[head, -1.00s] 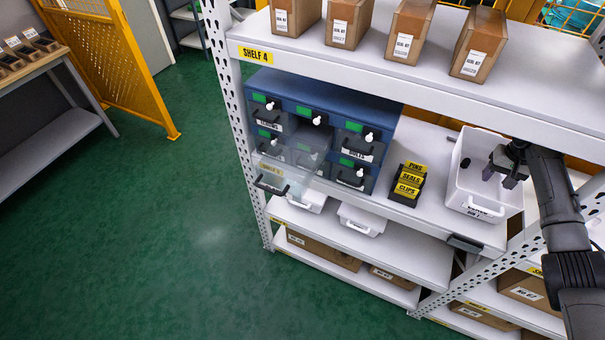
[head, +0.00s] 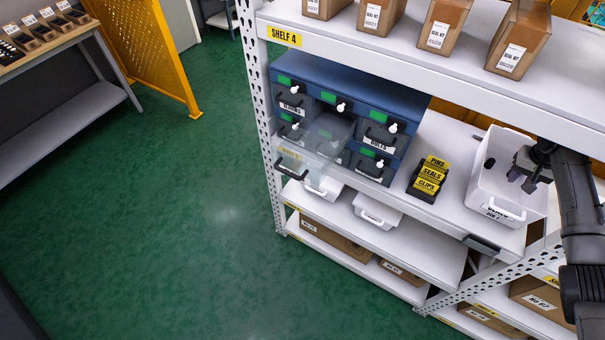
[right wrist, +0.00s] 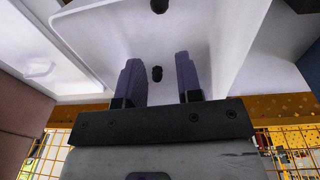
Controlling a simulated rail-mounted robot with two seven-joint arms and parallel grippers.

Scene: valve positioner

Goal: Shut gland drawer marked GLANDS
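I cannot read the word GLANDS on any drawer. My right gripper (head: 519,180) is over the white bin (head: 483,197), well to the right of the cabinet. In the right wrist view, its two fingers (right wrist: 158,70) are apart with nothing between them. My left gripper is out of view.
A black holder with yellow PINS, SEALS and CLIPS labels (head: 429,178) stands between cabinet and bin. White bins (head: 376,211) sit below the cabinet. A white perforated upright (head: 262,120) stands left of the drawer. The green floor (head: 170,220) in front is clear.

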